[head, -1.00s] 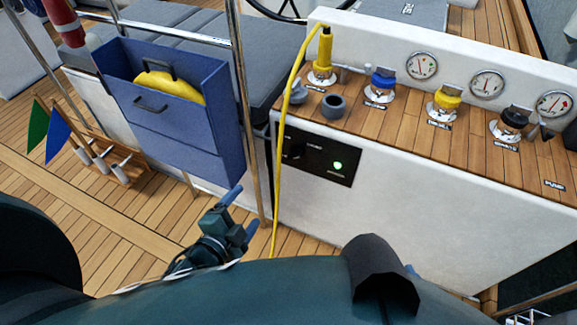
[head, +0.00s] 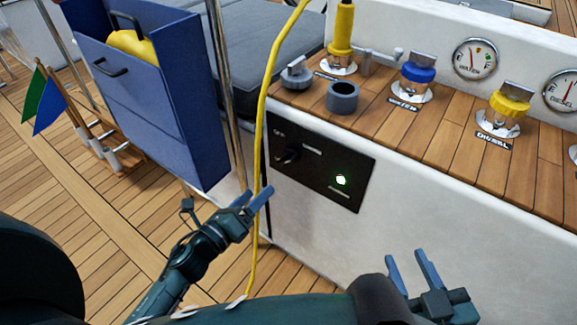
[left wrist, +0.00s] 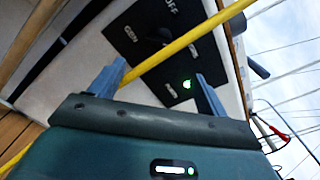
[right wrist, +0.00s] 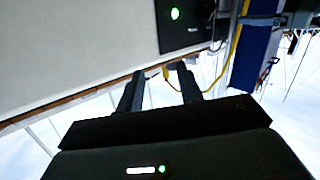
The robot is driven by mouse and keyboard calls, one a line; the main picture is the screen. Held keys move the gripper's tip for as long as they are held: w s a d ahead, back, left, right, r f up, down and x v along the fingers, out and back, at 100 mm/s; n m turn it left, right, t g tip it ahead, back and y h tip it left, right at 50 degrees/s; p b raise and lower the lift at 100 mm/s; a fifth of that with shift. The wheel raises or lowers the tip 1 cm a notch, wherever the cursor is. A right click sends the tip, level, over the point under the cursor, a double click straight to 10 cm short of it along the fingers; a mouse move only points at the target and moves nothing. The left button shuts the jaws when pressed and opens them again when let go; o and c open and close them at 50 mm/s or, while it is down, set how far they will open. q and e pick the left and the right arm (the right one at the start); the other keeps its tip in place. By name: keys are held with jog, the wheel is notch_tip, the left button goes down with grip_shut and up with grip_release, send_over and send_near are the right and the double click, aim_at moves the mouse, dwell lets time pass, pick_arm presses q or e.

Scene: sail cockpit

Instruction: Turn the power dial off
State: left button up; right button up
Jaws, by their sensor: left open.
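The power dial (head: 288,155) is a small black knob at the left end of a black panel (head: 318,190) on the white cabinet front. A green light (head: 341,179) glows at the panel's right. My left gripper (head: 252,196) is open and empty, below and left of the dial, apart from it. In the left wrist view the panel (left wrist: 135,28) shows an OFF label, and the dark dial is hard to make out. A yellow cable (left wrist: 180,43) crosses in front of the panel there. My right gripper (head: 409,261) is open and empty, low in front of the cabinet.
The yellow cable hangs past the panel's left edge, close to my left gripper. A steel post (head: 218,90) and a blue box (head: 150,110) stand to the left. The wooden countertop (head: 440,135) above carries several deck fittings. The cabinet front right of the panel is clear.

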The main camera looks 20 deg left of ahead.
aim_at(288, 158)
pick_arm(q)
jog(key=b+x, duration=0.1)
jog(key=x, duration=1.1)
jog(key=shift+w+d, duration=0.1)
jog(key=shift+w, duration=0.1)
pick_arm(e)
jog(key=shift+a+r+t+y, duration=0.1)
jog(key=shift+a+t+y, duration=0.1)
jog(key=shift+t+y, duration=0.15)
pick_arm(q)
jog(key=c, duration=1)
